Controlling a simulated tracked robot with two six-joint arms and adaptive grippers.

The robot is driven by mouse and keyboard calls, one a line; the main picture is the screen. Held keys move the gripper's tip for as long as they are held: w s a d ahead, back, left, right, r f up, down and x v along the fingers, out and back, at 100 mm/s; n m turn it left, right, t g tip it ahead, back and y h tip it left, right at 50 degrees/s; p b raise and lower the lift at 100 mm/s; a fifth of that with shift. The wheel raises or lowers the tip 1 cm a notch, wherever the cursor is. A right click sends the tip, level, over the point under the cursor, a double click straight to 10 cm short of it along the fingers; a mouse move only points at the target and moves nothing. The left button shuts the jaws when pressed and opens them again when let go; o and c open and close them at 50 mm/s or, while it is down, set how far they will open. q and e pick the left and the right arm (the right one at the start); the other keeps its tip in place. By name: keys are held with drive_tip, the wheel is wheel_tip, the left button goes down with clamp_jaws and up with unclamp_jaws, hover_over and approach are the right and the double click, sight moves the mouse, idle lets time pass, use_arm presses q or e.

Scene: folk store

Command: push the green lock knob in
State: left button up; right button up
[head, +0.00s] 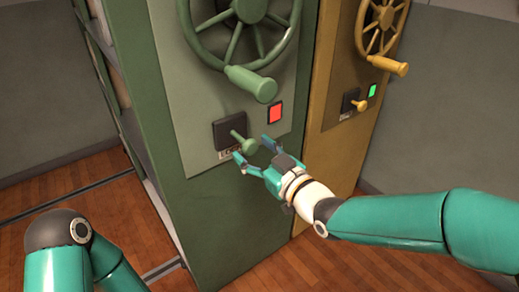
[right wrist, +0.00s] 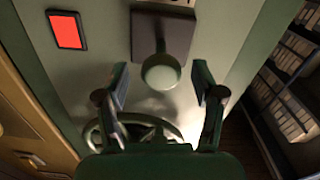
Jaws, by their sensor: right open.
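The green lock knob (head: 246,143) sticks out on its stem from a dark square plate (head: 230,131) on the green cabinet front. In the right wrist view the round knob end (right wrist: 161,72) faces the camera, with the dark plate (right wrist: 162,36) behind it. My right gripper (head: 256,153) is at the knob with its fingers spread. In the right wrist view the fingertips (right wrist: 161,80) stand on either side of the knob, with gaps visible. My left gripper is out of view; only part of the left arm shows at the lower left.
A red lit panel (head: 275,112) is right of the knob. A large green handwheel (head: 232,30) with a protruding handle (head: 251,83) is above it. A yellow cabinet (head: 333,95) with its own wheel, small knob and green light stands to the right. Wooden floor lies below.

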drive_tip(key=shift+w+a, duration=0.35)
drive_tip(key=shift+w, duration=0.1)
clamp_jaws()
